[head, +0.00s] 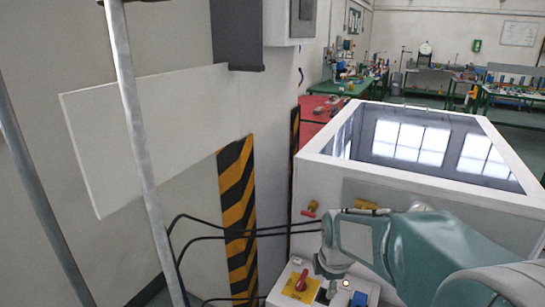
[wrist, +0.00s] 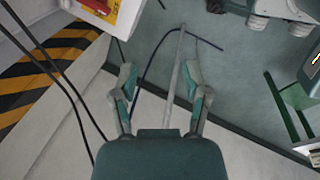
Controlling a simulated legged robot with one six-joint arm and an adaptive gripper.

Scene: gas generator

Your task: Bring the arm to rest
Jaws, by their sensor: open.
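My arm (head: 430,250) is teal and reaches in from the lower right in the head view, in front of the white generator cabinet. Its far end is bent downward beside the control box with the red switch (head: 301,281). I cannot make out the fingers in the head view. In the wrist view my gripper (wrist: 160,78) has its two teal and grey fingers spread apart, with nothing held between them. A thin grey pole (wrist: 176,75) shows beyond the fingers, over the floor.
The white cabinet (head: 365,171) with a glossy top stands at the right. Black cables (head: 205,238) hang between the wall and the cabinet. A grey metal pole (head: 133,110) and a white panel (head: 160,118) stand at the left. Striped posts (head: 237,215) are behind the cables.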

